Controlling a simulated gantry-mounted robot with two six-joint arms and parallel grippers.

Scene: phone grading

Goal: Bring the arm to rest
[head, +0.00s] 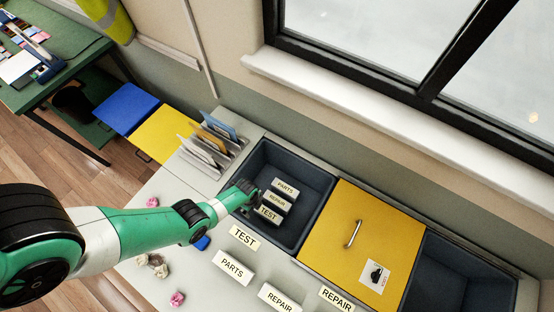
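My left arm (140,228) is green and white and reaches in from the left over the bench. My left gripper (246,194) is dark and small, at the left side of the open dark bin (312,174), close to the label blocks in it. It is too small to tell whether its fingers are open or shut. The bin holds white blocks marked PARTS (286,187), REPAIR (277,200) and TEST (268,213). My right gripper is not in view.
A yellow lid (335,222) with a metal handle sits right of the bin, and a second dark bin (440,280) lies beyond it. TEST, PARTS and REPAIR signs line the front. A file rack (213,145), crumpled scraps (158,267) and a window sill (400,125) surround the bench.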

